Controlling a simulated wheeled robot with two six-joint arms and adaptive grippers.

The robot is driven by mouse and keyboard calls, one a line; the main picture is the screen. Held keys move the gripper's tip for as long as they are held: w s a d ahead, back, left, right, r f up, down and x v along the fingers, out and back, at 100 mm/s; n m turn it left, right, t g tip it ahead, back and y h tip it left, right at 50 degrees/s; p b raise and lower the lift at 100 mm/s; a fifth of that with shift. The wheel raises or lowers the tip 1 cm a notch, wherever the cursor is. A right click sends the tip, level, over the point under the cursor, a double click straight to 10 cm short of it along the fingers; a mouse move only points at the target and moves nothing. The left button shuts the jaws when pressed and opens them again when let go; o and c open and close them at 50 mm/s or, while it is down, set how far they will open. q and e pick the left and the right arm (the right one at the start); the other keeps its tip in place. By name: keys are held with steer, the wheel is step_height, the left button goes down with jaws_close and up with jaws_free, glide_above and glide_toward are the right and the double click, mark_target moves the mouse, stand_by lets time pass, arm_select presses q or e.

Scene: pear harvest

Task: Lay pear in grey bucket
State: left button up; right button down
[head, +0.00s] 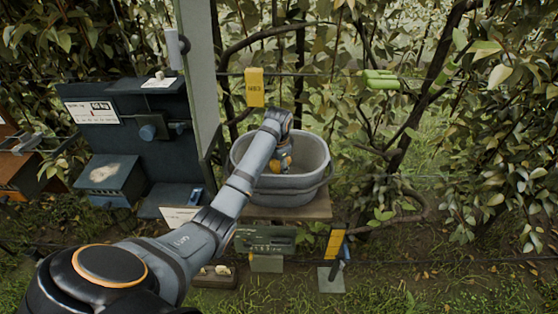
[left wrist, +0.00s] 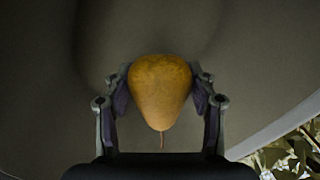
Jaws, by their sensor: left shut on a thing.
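The grey bucket (head: 310,185) stands upright on a small wooden stand in the middle of the head view. My left arm reaches over its near left rim, and my left gripper (head: 285,162) points down inside the opening. In the left wrist view my left gripper (left wrist: 160,95) is shut on a yellow-brown pear (left wrist: 161,88), with a finger on each side and the thin stem toward the palm. The bucket's grey inner wall (left wrist: 40,80) surrounds the pear. In the head view the pear is mostly hidden by the gripper. My right gripper is not in view.
A dark blue cabinet (head: 130,115) with boxes stands left of the bucket beside a pale post (head: 197,70). A yellow tag (head: 254,87) hangs behind the bucket. Branches and leaves close in behind and right. Signs (head: 265,240) stand in front.

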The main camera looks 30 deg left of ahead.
arm_select(q)
steer(key=x, duration=0.3)
steer(key=shift+s+d+f+b, duration=0.1)
steer(key=shift+s+d+b, duration=0.15)
steer(key=shift+s+b, duration=0.1)
steer(key=shift+w+f, duration=0.1)
steer(key=shift+f, duration=0.8)
steer(key=shift+f, duration=0.35)
steer(key=o, duration=1.3)
steer(key=shift+o, duration=0.2)
